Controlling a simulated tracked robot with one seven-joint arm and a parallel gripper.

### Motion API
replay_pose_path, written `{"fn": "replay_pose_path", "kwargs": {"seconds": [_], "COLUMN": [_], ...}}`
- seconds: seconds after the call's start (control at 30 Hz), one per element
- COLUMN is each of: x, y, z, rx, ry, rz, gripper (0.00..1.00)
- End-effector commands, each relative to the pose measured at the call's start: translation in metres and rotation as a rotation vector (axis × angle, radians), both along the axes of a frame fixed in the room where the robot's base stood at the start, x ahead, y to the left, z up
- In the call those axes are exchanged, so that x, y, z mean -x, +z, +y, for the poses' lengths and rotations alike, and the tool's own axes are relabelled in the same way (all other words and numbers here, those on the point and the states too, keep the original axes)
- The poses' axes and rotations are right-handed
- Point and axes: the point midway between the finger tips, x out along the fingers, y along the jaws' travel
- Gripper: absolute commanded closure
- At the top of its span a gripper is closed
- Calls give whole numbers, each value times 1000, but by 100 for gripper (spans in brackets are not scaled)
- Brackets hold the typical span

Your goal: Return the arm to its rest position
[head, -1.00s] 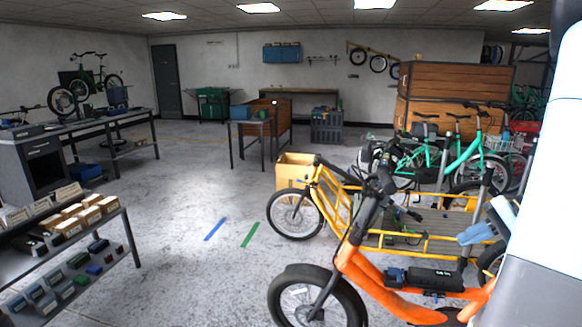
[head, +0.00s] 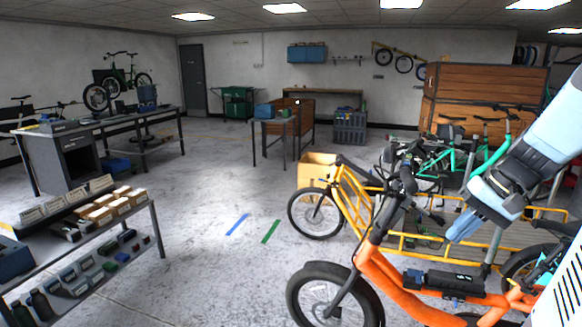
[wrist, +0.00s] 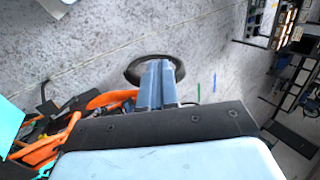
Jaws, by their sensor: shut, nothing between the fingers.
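My gripper (head: 462,229) is at the right of the head view, in front of the yellow cargo bike's bed. Its light blue fingers are together, with nothing between them, and point down and to the left. My arm comes in from the right edge. In the wrist view my gripper's fingers (wrist: 156,85) stretch away from the dark plate, side by side. An orange bike (head: 381,275) stands close below and left of my gripper; its front wheel also shows behind the fingers in the wrist view (wrist: 133,73).
A yellow cargo bike (head: 345,203) stands behind the orange one. Green bikes (head: 447,158) and a large wooden crate (head: 472,97) are beyond. A shelf of small boxes (head: 158,226) is at the left. The grey floor in the middle is clear, with blue and green tape strips.

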Motion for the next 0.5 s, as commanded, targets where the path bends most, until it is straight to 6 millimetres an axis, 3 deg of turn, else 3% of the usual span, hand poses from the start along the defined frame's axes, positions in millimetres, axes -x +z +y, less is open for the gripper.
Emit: {"fn": "replay_pose_path", "kwargs": {"seconds": [0.2,0.5], "x": [20,50], "y": [20,43], "z": [43,85], "rx": [173,400], "ry": [90,171], "rz": [-54,-198], "gripper": [100,100]}}
